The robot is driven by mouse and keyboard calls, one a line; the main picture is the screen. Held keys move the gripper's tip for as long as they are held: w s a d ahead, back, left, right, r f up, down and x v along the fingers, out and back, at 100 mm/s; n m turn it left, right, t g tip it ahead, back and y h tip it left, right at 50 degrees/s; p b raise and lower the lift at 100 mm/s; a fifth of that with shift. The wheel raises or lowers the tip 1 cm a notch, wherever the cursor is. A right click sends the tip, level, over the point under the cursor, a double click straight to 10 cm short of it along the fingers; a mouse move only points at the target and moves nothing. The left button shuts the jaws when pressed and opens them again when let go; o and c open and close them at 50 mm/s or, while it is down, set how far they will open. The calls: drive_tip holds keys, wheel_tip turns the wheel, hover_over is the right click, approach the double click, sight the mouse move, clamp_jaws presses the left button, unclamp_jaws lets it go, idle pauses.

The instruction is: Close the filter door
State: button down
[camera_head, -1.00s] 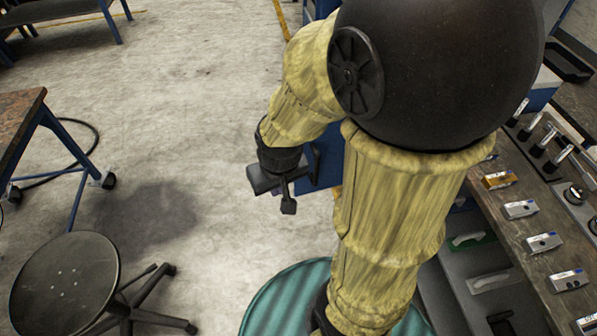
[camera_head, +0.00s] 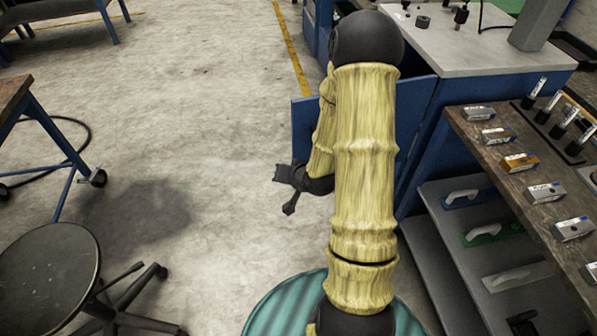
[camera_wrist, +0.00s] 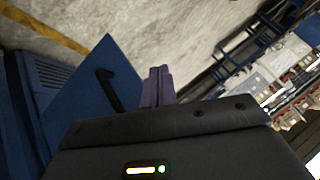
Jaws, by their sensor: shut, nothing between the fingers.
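The filter door looks to be the blue panel (camera_head: 303,128) standing open from the blue cabinet (camera_head: 452,145). My arm hides much of it in the head view. In the wrist view the blue panel (camera_wrist: 85,75) is left of the fingers, with a black bar handle (camera_wrist: 107,90) on its face. My gripper (camera_head: 289,208) is low over the floor, in front of the panel's left part in the head view. Its fingers (camera_wrist: 158,82) are together and empty, just right of the handle in the wrist view. I cannot tell whether they touch the panel.
A workbench with small metal blocks (camera_head: 545,192) and tools stands at the right, with shelves (camera_head: 470,230) below. A round black stool (camera_head: 45,270) is at the lower left, near a wheeled table (camera_head: 12,95). The floor left of my gripper is clear.

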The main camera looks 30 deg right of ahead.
sight(296, 155)
drive_tip(key=s+d+f+m+t+h+b, duration=0.1)
drive_tip(key=d+f+m+t+h+b, duration=0.3)
drive_tip(key=d+f+m+t+b, duration=0.4)
wheel_tip(296, 155, down, 4)
drive_tip(key=m+b, duration=0.1)
drive_tip(key=m, duration=0.4)
drive_tip(key=shift+d+m+t, duration=0.3)
drive_tip(key=w, duration=0.4)
drive_tip(key=w+d, duration=0.1)
drive_tip(key=w, duration=0.4)
drive_tip(key=w+d+b, duration=0.1)
drive_tip(key=w, duration=0.3)
drive_tip(key=shift+w, duration=0.4)
drive_tip(key=shift+w+d, duration=0.1)
